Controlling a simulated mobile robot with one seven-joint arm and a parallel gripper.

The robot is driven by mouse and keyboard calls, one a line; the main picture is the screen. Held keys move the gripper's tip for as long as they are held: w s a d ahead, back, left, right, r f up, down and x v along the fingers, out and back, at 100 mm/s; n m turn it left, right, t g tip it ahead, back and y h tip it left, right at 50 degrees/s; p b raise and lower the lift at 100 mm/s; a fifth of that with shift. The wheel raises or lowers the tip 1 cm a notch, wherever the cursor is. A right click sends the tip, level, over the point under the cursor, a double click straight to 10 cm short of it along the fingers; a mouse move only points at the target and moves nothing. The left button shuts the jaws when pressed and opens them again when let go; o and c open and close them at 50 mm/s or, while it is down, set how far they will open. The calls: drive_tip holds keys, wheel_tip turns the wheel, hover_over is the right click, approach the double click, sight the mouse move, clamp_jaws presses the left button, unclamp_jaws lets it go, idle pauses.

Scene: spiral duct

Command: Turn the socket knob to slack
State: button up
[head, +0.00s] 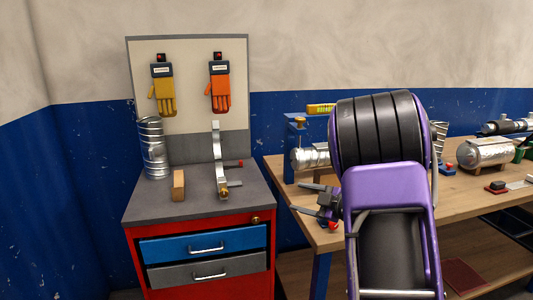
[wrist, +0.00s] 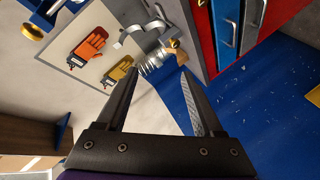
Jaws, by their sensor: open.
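A brass knob (head: 300,122) sits on top of the blue post of a stand (head: 290,150) at the bench's left end. It appears to be the socket knob, but I cannot be sure, and I cannot read its setting. A brass knob on a blue part also shows at the upper left in the wrist view (wrist: 32,32). A silver spiral duct piece (head: 312,156) lies beside the post, partly hidden by my arm. My gripper (head: 300,198) is open and empty, in front of and below the knob, its fingers pointing left. It also shows open in the wrist view (wrist: 160,72).
A red cabinet (head: 205,238) with a grey top stands left of the wooden bench (head: 278,172). On it are a spiral duct (head: 153,150), a wooden block (head: 179,186) and a curved metal strip (head: 219,155). Gloves (head: 163,92) hang behind.

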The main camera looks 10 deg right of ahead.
drive_tip(key=w+a+r+n+y, duration=0.2)
drive_tip(key=a+r+n, duration=0.2)
drive_tip(key=a+r, duration=0.5)
wheel_tip(320, 180, up, 4)
drive_tip(key=shift+w+a+r+g, duration=0.1)
drive_tip(key=shift+w+a+g, duration=0.2)
drive_tip(key=shift+a, duration=0.05)
